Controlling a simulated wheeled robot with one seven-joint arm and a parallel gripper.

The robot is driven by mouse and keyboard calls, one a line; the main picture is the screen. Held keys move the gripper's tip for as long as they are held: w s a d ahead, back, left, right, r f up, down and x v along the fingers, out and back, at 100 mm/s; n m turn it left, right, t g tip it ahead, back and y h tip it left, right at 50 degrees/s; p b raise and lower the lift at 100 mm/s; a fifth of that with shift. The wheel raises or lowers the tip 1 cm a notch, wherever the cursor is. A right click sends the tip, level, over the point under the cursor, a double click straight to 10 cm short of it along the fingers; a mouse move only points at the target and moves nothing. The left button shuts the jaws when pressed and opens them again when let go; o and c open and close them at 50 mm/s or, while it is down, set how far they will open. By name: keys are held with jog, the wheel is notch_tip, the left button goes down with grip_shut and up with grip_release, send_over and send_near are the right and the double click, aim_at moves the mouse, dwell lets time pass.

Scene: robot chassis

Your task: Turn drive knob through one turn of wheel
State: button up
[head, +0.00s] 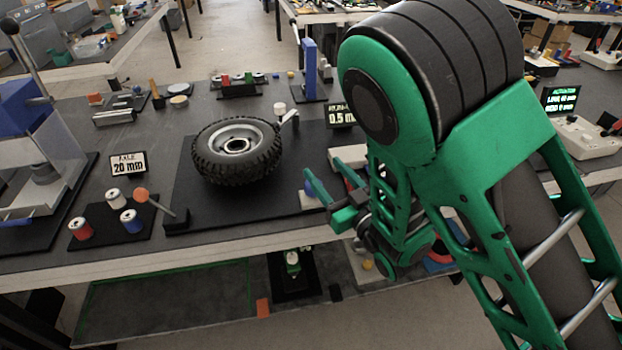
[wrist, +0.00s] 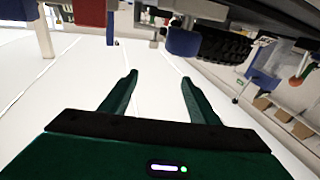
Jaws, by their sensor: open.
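A black-tyred wheel (head: 210,165) with a grey hub lies on a dark board on the table. It also shows at the upper right of the wrist view (wrist: 225,46). A pale round knob (head: 280,108) stands by the wheel's far right edge; I cannot tell whether it is the drive knob. A blue rounded piece (head: 308,184) is beside my gripper (head: 325,196), right of the wheel. In the wrist view a blue cylinder (wrist: 184,42) hangs past my open, empty fingers (wrist: 158,80). My gripper is apart from the wheel; its contact with the blue piece is unclear.
An orange-tipped rod (head: 142,195) and several spools (head: 113,196) stand left of the wheel. A "20 mm" sign (head: 128,164) and a "0.5 m" sign (head: 341,115) stand on the table. A blue upright (head: 310,67) rises behind. My arm hides the right side.

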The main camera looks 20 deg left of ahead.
jog(key=f, duration=0.1)
jog(key=s+f, duration=0.1)
jog(key=shift+s+a+f+g, duration=0.25)
jog(key=shift+s+f+g, duration=0.05)
jog(key=shift+f+g, duration=0.1)
jog(key=shift+g, duration=0.3)
jog(key=s+d+f, duration=0.1)
jog(key=d+f, duration=0.1)
jog(key=f, duration=0.1)
jog(key=shift+s, duration=0.4)
jog(key=x, duration=1)
jog(key=shift+w+a+f, duration=0.1)
jog(key=shift+w+f, duration=0.05)
jog(key=c, duration=0.8)
jog(key=shift+c, duration=1.1)
